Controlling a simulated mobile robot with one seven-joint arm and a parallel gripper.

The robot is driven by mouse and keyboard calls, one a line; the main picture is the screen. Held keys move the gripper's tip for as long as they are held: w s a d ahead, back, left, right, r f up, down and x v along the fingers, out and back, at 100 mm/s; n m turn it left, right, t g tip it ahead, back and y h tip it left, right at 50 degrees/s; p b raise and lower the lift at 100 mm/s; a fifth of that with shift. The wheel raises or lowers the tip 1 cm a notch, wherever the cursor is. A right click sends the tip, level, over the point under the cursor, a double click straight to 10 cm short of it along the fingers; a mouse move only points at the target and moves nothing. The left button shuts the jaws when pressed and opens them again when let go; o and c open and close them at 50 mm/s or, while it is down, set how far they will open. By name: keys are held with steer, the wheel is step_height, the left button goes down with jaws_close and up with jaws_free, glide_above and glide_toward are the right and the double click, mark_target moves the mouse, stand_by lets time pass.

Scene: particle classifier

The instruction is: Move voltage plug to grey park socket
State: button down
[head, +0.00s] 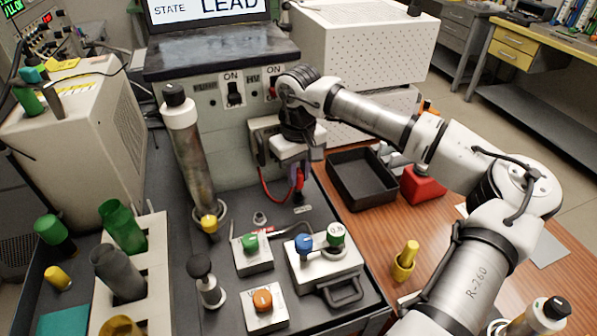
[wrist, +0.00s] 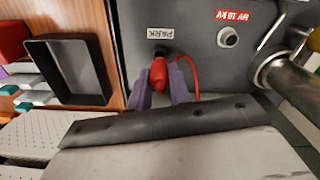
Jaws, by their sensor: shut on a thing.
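The red voltage plug (wrist: 159,76) is between the two purple fingers of my gripper (wrist: 162,84), which is shut on it. A red cable curves away from the plug. Its dark front end is at the panel just beside the white PARK label (wrist: 164,33); the park socket itself is hidden by the plug. I cannot tell whether the plug is seated. In the head view, my gripper (head: 298,184) is low over the dark panel, and the PARK label (head: 303,210) lies just in front of it.
An empty round socket (wrist: 228,38) by a red label is on the same panel. A black tray (head: 361,178) and a red block (head: 423,184) are on the wooden table to the right. A tall metal cylinder (head: 190,150) stands at left. Knob boxes (head: 325,265) sit in front.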

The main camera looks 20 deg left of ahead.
mark_target(298, 182)
steer(key=shift+f+b, duration=1.5)
steer(key=shift+f, duration=0.05)
stand_by(0.4)
steer(key=c, duration=1.2)
jaws_free()
steer(key=shift+c, duration=0.2)
steer(key=shift+o, duration=0.2)
step_height(298, 182, up, 13)
steer(key=shift+f+b, duration=0.2)
steer(key=shift+b, duration=0.55)
steer(key=shift+r, duration=0.65)
